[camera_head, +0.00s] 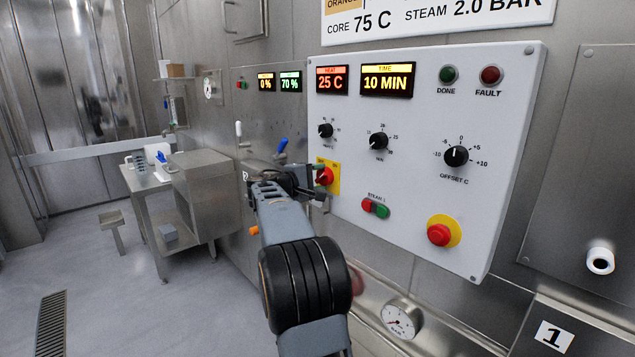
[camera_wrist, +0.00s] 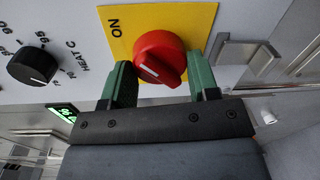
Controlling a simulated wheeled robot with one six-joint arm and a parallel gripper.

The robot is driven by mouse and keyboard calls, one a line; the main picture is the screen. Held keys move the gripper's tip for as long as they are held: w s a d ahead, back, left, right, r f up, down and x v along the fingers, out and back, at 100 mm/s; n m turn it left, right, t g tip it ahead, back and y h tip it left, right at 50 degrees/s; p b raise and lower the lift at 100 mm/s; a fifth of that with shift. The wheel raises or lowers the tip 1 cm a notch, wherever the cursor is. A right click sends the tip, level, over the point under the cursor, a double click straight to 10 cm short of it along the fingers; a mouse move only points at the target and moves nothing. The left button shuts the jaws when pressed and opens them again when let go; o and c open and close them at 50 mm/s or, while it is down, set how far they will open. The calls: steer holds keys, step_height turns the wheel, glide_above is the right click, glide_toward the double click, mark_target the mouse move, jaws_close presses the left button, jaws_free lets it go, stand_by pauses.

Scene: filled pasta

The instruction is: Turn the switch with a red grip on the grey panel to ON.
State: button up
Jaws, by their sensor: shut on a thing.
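The red-grip switch (camera_head: 325,176) sits on a yellow plate (camera_head: 334,168) at the lower left of the pale grey panel (camera_head: 420,190). In the wrist view the red grip (camera_wrist: 160,55) shows on its yellow plate (camera_wrist: 196,18), with "ON" printed at the plate's left side. In the head view my gripper (camera_head: 316,178) partly hides the switch.
Above are black heat and time knobs (camera_head: 378,141) and two lit displays (camera_head: 387,81). Red and green steam buttons (camera_head: 375,208) and a red emergency-style button (camera_head: 439,235) lie to the right. A gauge (camera_head: 401,318) is below.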

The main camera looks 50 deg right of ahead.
steer(key=o, duration=0.9)
steer(key=a, duration=0.9)
steer(key=w+a+r, duration=0.1)
steer(key=a, duration=0.3)
steer(key=shift+a, duration=0.35)
